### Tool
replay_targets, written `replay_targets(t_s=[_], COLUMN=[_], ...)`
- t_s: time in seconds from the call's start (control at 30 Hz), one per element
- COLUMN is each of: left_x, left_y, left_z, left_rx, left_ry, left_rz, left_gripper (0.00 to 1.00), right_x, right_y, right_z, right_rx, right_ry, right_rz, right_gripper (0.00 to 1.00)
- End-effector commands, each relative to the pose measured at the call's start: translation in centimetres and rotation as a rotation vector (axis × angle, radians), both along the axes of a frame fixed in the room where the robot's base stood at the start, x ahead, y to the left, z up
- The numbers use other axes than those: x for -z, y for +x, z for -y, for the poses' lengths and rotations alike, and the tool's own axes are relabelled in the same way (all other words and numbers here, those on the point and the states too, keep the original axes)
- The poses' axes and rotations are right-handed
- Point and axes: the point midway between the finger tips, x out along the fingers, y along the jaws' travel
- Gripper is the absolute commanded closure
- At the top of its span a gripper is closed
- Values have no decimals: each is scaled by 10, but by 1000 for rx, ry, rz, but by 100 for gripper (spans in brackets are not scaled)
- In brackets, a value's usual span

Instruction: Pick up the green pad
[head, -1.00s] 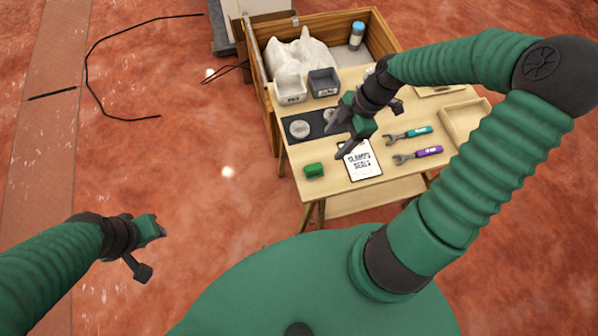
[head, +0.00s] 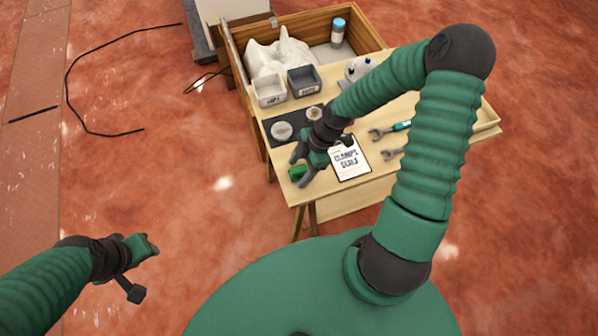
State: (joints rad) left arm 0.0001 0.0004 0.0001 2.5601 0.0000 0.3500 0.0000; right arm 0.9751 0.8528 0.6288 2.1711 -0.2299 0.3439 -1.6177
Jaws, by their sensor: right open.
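The green pad (head: 296,173) lies on the wooden table (head: 308,192) near its front left corner. It is partly hidden by my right gripper. My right gripper (head: 298,172) is open, with its fingers pointing down and left, over or beside the pad. I cannot tell how high it is above the table or whether it touches the pad. My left gripper (head: 147,270) is open and empty, over the red ground at lower left, far from the table.
A clipboard (head: 350,160) lies right of the pad. Wrenches (head: 381,132) lie farther right. A dark mat (head: 272,128) with round parts (head: 282,131) is behind the gripper. A light bin (head: 270,92) and a grey bin (head: 304,82) stand behind it.

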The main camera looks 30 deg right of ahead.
Motion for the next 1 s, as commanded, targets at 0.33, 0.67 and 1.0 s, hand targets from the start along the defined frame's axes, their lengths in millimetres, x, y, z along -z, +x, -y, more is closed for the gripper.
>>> replay_targets(t_s=[0.33, 0.67, 1.0], left_x=[0, 0, -2], left_y=[0, 0, 0], left_z=[0, 0, 0], left_rx=[0, 0, 0], left_ry=[0, 0, 0], left_rz=[1, 0, 0], left_gripper=[64, 64, 64], right_x=[1, 0, -5], right_y=[-1, -1, -1], right_z=[0, 0, 0], right_rx=[1, 1, 1], right_ry=[-6, -5, -5], right_rz=[-2, -2, -1], right_gripper=[59, 100, 100])
